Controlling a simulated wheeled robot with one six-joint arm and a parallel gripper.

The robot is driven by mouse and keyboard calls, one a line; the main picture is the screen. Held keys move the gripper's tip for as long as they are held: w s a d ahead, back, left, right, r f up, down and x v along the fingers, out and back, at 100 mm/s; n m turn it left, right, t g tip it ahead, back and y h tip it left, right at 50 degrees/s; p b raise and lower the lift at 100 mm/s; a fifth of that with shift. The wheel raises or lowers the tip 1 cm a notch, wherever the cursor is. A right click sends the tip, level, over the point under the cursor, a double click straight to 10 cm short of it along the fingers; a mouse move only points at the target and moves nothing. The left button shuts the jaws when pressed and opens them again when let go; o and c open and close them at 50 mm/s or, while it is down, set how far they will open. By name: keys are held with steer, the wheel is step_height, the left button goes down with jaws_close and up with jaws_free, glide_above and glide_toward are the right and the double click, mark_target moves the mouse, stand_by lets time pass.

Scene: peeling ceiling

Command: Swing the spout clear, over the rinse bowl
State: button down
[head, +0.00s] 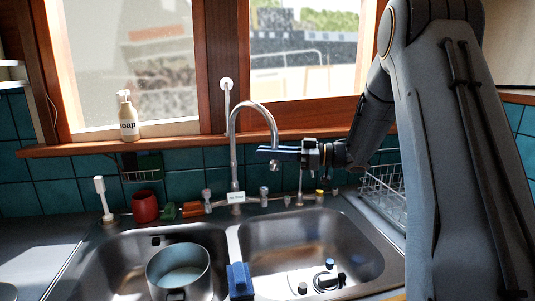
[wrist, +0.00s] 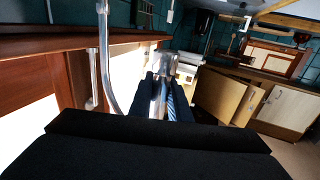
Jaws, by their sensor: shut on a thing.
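The chrome tap's curved spout (head: 256,106) rises from behind the sink and arches to the right, with its end toward the right-hand bowl side. My gripper (head: 277,153) reaches in from the right, level, and is shut on the spout's downturned end. In the wrist view the dark fingers (wrist: 168,97) close around the metal spout end, and the spout's tube (wrist: 105,62) shows to their left. The right sink bowl (head: 335,232) holds a small drain fitting. The left bowl (head: 122,262) holds a metal pot (head: 180,272). Which one is the rinse bowl is not labelled.
A blue item (head: 240,281) stands on the divider between the bowls. A soap bottle (head: 127,116) is on the window sill. A red pot (head: 145,206) and small items line the sink's back ledge. A wire rack (head: 382,190) stands at the right.

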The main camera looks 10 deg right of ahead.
steer(key=shift+s+d, duration=0.1)
steer(key=shift+s, duration=0.05)
steer(key=c, duration=2)
jaws_free()
steer(key=o, duration=0.3)
steer(key=shift+s+d+r, duration=0.1)
steer(key=shift+s+d, duration=0.05)
steer(key=shift+o, duration=0.2)
steer(key=b+v, duration=0.2)
steer(key=v, duration=0.5)
steer(key=shift+d+b, duration=0.25)
steer(key=shift+b, duration=0.1)
